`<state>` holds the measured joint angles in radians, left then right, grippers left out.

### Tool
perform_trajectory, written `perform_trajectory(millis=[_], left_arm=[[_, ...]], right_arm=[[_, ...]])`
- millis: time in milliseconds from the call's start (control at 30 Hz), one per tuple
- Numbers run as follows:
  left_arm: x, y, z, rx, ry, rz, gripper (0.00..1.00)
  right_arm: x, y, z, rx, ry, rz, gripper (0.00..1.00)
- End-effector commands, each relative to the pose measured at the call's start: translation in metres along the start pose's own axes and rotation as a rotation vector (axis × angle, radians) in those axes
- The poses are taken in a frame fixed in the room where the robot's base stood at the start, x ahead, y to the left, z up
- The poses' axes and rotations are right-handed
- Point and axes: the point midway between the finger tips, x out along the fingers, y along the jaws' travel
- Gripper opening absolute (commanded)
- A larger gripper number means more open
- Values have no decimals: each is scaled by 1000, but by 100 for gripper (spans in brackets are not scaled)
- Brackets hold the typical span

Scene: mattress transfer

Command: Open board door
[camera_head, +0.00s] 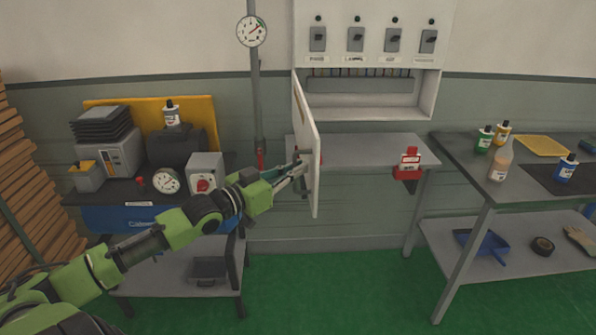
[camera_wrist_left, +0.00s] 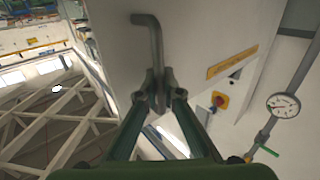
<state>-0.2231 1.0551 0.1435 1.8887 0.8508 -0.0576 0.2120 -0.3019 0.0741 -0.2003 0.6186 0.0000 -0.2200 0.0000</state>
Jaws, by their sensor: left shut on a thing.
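The board door (camera_head: 307,140) is a white panel hinged at the left side of the wall board (camera_head: 374,60). It stands swung out from the board, seen nearly edge-on in the head view, and the compartment behind it shows. My left gripper (camera_head: 302,172) is at the door's lower left face, shut on the door handle. In the left wrist view the handle (camera_wrist_left: 150,40) is a bent grey metal bar on the white door, and the fingertips of my left gripper (camera_wrist_left: 159,98) close around its lower end. My right gripper is not in view.
A grey shelf table (camera_head: 375,150) stands under the board with a red device (camera_head: 407,163) on it. A bench with a gauge (camera_head: 166,181) and boxes stands left. A grey table (camera_head: 470,178) with bottles stands right. Green floor (camera_head: 340,290) is open in front.

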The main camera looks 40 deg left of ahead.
Motion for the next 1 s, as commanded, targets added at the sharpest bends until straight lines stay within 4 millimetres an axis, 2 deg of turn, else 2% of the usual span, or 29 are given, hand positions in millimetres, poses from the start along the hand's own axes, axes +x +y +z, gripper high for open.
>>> perform_trajectory(millis=[33,433,467,500,833,1000], left_arm=[[-1,1,5,-5,-9,4,0],[-1,1,4,-5,-9,5,0],[-1,1,4,-5,-9,5,15],[-1,1,4,-5,-9,5,24],[-1,0,1,-1,-3,3,24],[-8,-1,2,-1,-5,2,24]], right_arm=[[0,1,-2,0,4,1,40],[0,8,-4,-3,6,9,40],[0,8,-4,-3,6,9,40],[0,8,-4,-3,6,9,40],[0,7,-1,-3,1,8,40],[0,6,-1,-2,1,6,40]])
